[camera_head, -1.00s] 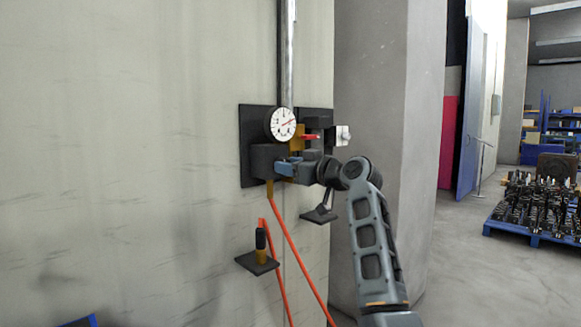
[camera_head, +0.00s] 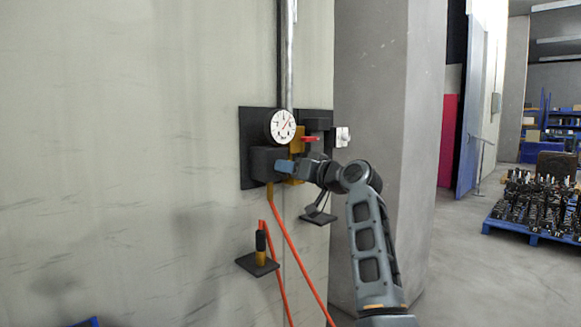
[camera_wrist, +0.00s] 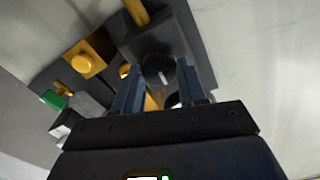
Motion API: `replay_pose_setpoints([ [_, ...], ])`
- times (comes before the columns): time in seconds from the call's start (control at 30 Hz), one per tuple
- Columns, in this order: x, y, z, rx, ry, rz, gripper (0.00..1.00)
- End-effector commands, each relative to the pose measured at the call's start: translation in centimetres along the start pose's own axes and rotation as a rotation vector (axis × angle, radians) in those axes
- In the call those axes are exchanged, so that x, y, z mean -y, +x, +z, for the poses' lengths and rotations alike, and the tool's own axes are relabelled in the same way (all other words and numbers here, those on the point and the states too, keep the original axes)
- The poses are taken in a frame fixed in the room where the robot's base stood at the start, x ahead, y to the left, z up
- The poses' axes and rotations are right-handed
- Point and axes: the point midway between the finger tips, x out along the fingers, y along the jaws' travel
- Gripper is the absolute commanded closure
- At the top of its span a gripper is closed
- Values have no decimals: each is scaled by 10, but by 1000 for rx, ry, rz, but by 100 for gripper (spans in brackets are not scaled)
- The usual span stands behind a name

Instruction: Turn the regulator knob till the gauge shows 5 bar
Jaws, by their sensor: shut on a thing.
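The round white gauge (camera_head: 281,126) hangs on a dark wall plate (camera_head: 247,180); its red needle points up and to the right, and its figures are too small to read. Below it is the dark regulator block (camera_head: 265,163). My gripper (camera_head: 287,167) is at the block's right side, its blue fingers partly hiding the parts there. In the wrist view, the dark round regulator knob (camera_wrist: 158,71) with a pale mark lies between the two fingers of my gripper (camera_wrist: 163,92). The gripper is shut on it; the exact contact is hard to see.
A red-handled valve (camera_head: 310,139) on brass fittings sits just above my gripper. A silver pipe (camera_head: 289,50) runs up the wall. Orange hoses (camera_head: 284,237) hang below, beside a small dark shelf (camera_head: 257,265). A grey pillar (camera_head: 370,90) stands to the right.

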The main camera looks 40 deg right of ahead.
Motion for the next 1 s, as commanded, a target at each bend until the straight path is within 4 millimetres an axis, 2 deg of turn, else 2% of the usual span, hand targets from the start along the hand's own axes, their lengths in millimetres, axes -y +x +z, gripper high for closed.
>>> replay_pose_setpoints([
  [0.33, 0, 0, 0, 1, 120, 1, 89],
  [0.77, -1, 0, 0, 1, 132, 1, 89],
  [0.8, -1, 0, 0, 1, 132, 1, 58],
  [1.0, -1, 0, 0, 1, 131, 1, 39],
])
